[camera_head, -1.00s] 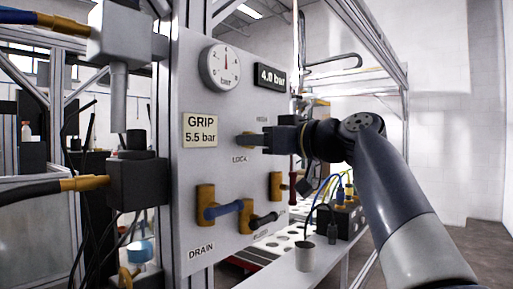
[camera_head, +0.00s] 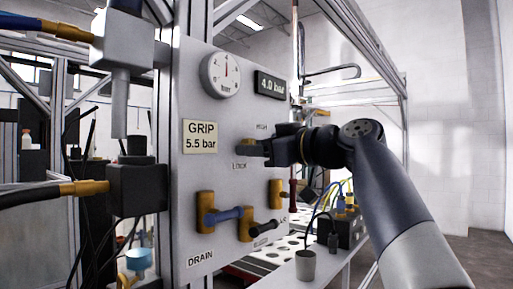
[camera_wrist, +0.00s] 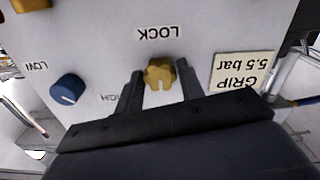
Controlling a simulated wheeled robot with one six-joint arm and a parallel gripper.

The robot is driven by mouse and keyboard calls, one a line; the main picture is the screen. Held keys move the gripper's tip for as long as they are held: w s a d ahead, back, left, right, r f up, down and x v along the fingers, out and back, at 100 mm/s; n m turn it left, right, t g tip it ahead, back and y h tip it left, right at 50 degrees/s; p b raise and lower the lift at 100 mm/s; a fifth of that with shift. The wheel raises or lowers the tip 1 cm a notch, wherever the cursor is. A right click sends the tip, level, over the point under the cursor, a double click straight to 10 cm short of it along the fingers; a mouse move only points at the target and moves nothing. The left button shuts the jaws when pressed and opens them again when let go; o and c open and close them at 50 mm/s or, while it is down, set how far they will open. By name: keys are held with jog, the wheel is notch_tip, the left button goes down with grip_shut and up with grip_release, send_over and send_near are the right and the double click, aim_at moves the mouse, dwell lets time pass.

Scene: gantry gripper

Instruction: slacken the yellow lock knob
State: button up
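The yellow lock knob (camera_wrist: 160,73) shows in the wrist view on the upright panel, just below the upside-down LOCK label. In the head view the knob (camera_head: 243,146) sticks out above the LOCK label, partly covered by my gripper. My gripper (camera_wrist: 160,80) reaches the knob from the right in the head view (camera_head: 258,149). The exact contact is hard to see.
A blue knob (camera_wrist: 67,89) sits beside the lock knob. Below on the panel (camera_head: 215,165) are a blue-handled valve (camera_head: 224,215) and a black-handled valve (camera_head: 265,225). The gauge (camera_head: 221,75) and a 4.0 bar display (camera_head: 271,86) are above. A grey cup (camera_head: 305,265) stands at lower right.

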jog(key=o, duration=0.4)
jog(key=shift+s+d, duration=0.1)
jog(key=v, duration=1)
jog(key=shift+s+d, duration=0.2)
jog(key=x, duration=1.1)
jog(key=shift+d, duration=0.15)
